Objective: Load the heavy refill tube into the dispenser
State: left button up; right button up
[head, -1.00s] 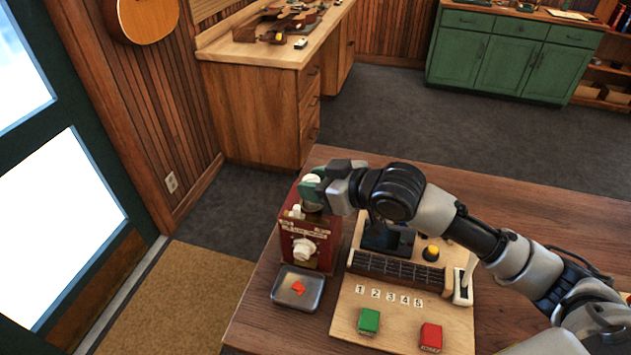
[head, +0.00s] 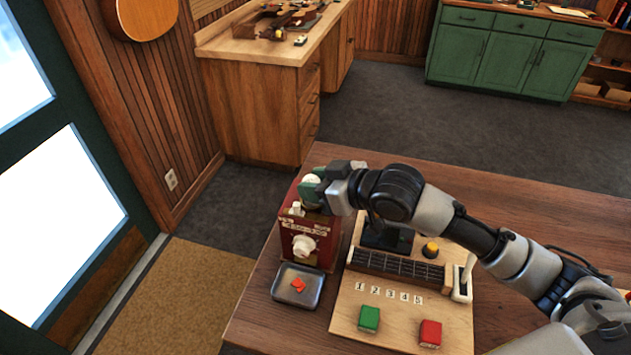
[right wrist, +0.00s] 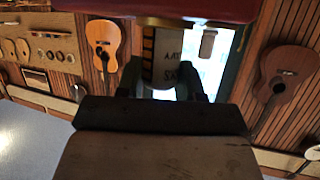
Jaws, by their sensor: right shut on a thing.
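The red dispenser (head: 322,256) stands on the brown table, with a white knob (head: 303,246) on its front. My right gripper (head: 318,188) is at the top of the dispenser and is shut on the refill tube (head: 310,181), whose white and green upper part shows. In the right wrist view the pale tube (right wrist: 166,70), with dark lettering and a striped edge, sits between the fingers of my right gripper (right wrist: 163,88). A red surface (right wrist: 200,9) lies close along the top of that view. How far the tube sits in the dispenser is hidden. My left gripper is out of view.
A metal tray (head: 287,301) with red pieces lies before the dispenser. To its right is a wooden board (head: 388,337) with a fretboard (head: 397,267), green button (head: 369,319), red button (head: 431,333) and lever (head: 467,275). The table's back right is clear.

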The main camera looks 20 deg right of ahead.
jog(key=shift+f, duration=0.15)
jog(key=o, duration=0.6)
jog(key=shift+o, duration=0.2)
jog(key=shift+p+v, duration=1.15)
jog(key=shift+v, duration=1.5)
jog(key=p+v, duration=0.1)
jog(key=v, duration=0.5)
jog(key=shift+w+p, duration=0.1)
jog(key=shift+p, duration=0.3)
